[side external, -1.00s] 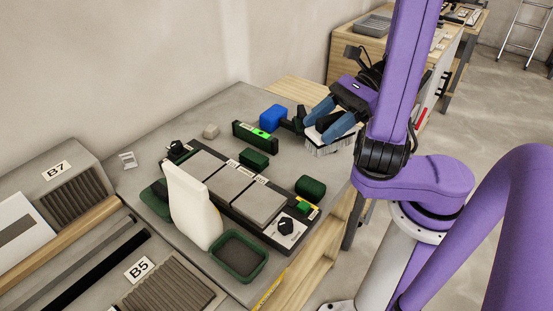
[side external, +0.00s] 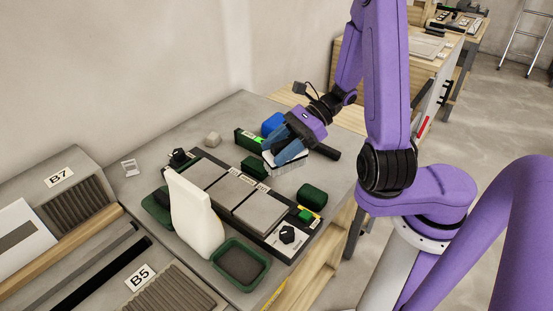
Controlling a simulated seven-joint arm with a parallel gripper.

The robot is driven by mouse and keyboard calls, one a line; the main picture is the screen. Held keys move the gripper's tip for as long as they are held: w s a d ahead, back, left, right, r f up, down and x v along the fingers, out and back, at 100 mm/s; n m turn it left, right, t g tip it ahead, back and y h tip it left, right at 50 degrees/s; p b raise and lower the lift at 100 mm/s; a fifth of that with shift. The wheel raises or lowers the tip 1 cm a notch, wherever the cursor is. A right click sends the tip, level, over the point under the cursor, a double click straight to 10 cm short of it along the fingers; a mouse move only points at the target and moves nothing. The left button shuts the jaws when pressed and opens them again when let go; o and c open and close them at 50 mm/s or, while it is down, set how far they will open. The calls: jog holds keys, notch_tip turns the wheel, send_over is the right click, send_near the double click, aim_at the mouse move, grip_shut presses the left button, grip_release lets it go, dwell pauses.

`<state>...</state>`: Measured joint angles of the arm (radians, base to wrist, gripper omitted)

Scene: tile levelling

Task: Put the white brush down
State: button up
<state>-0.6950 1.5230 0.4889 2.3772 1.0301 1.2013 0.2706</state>
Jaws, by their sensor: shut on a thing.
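The white brush (side external: 287,166) has a pale block and white bristles pointing down. My gripper (side external: 290,148) has blue fingers and is shut on the brush, over the far right part of the grey bench (side external: 225,111). The bristles are close to the bench top; I cannot tell whether they touch it. A dark handle (side external: 327,153) shows to the right of the fingers; I cannot tell whether it belongs to the brush. The fingers hide the top of the brush.
A green block (side external: 254,166), a tile board (side external: 262,209), a dark green pad (side external: 312,194), a white bottle (side external: 194,213) and a green tray (side external: 241,264) stand nearer.

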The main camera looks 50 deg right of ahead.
aim_at(267, 171)
jog(key=shift+w+a+f, duration=0.1)
jog(key=shift+w+f, duration=0.25)
jog(key=shift+f, duration=1.55)
jog(key=shift+s+f, duration=0.1)
jog(key=shift+f, duration=0.4)
jog(key=o, duration=1.1)
jog(key=shift+o, duration=0.2)
